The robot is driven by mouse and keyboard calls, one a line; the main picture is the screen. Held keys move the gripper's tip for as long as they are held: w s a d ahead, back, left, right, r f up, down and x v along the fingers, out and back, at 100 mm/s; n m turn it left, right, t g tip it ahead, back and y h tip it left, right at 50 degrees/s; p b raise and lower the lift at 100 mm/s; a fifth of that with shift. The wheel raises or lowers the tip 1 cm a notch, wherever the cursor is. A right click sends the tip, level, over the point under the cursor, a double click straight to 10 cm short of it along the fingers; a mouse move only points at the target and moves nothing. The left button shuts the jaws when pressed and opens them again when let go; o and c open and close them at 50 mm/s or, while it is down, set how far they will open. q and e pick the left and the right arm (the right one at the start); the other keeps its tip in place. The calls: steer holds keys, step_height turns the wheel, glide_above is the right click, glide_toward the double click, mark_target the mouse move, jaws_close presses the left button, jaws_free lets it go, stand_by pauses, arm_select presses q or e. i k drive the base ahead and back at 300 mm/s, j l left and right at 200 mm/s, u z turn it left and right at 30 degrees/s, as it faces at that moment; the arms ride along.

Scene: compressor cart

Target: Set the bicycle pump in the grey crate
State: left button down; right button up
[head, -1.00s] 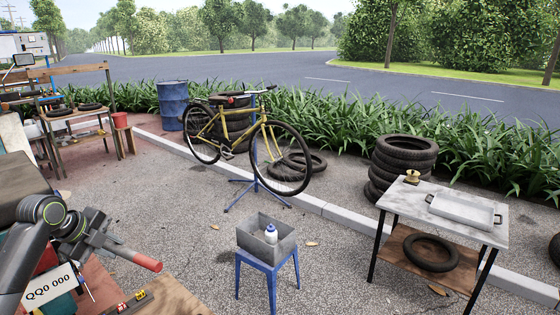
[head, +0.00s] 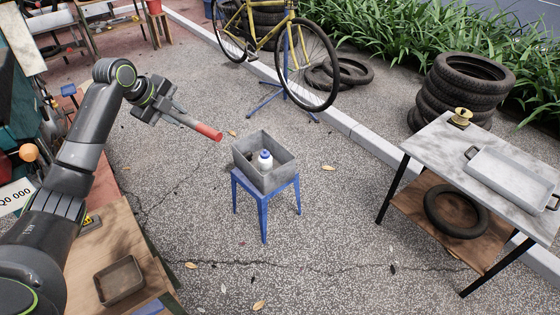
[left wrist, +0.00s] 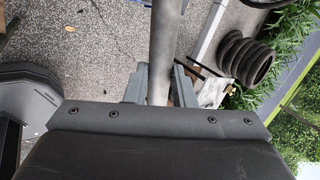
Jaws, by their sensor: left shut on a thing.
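My left gripper (head: 170,110) is shut on the bicycle pump (head: 208,132), a grey tube with a red end. The pump is held tilted in the air, its red end pointing right and down toward the crate. In the left wrist view the grey tube (left wrist: 164,45) runs up between the fingers. The grey crate (head: 284,172) sits to the right of the red end, apart from it, on a blue stool (head: 263,204). A white bottle with a blue cap (head: 265,160) stands inside the crate. My right gripper is not in view.
A grey-topped table (head: 437,150) with a metal tray (head: 513,178) stands at the right. A yellow bicycle (head: 265,35) is behind the crate, and stacked tyres (head: 463,88) are farther right. A wooden bench (head: 105,255) is at lower left.

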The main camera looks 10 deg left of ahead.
mark_target(276, 163)
steer(key=i+l, duration=0.2)
steer(key=i, duration=0.3)
steer(key=i+l, duration=0.2)
steer(key=i, duration=0.25)
steer(key=i+l, duration=0.25)
steer(key=i, duration=0.25)
steer(key=i+j, duration=0.95)
steer(key=k+j+u, duration=0.05)
steer(key=j, duration=0.1)
